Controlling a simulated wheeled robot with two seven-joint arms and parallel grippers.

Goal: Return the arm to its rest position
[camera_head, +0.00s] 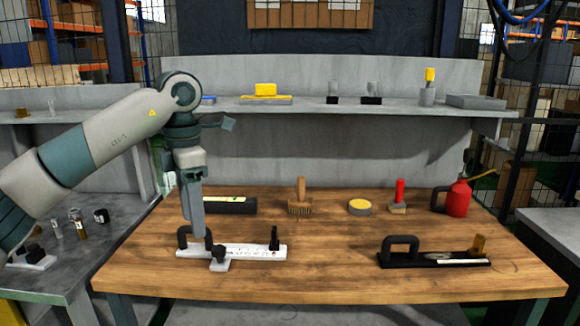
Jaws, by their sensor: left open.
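My left arm comes in from the left and bends down over the wooden table. Its gripper (199,238) points downward at the left end of a white fixture (262,251) with a black handle (184,236). The fingers overlap the handle area in this view, and I cannot tell whether they touch it. The gripper is open. A similar black fixture (435,259) with a black handle lies at the right of the table. My right gripper is not in view.
The wooden table (330,285) is clear at its front and middle. Behind the fixtures stand a black block (230,206), a wooden brush (300,200), a round yellow tin (360,207), a red-handled brush (399,198) and a red oil can (457,198). A grey shelf (320,106) runs above.

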